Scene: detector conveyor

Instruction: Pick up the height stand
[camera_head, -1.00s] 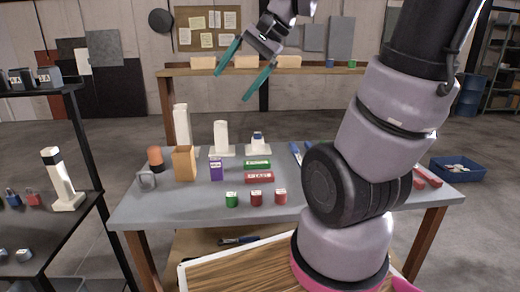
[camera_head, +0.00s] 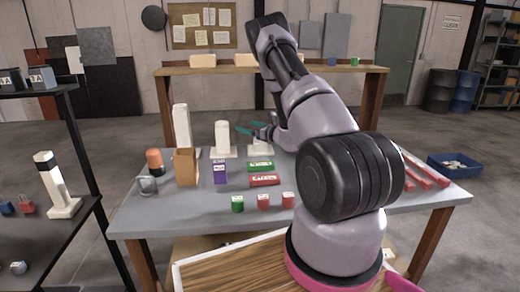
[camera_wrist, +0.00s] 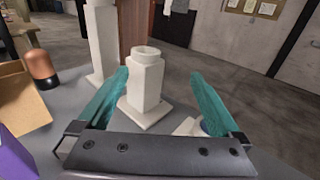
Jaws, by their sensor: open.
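Several white stands with square bases are on the grey table. The middle-height one (camera_head: 221,138) stands between a taller one (camera_head: 182,127) and a short one (camera_head: 259,150), which my arm partly hides. My gripper (camera_head: 243,129) is open, with teal fingers, just right of the middle stand's top in the head view. In the wrist view my gripper (camera_wrist: 158,76) has the middle stand (camera_wrist: 146,86) beyond and between its fingers, upright and not held. The tall stand (camera_wrist: 102,40) is behind the left finger, and the short one (camera_wrist: 188,127) is partly covered by the right finger.
A black-topped white stand (camera_head: 55,185) is on the left shelf.

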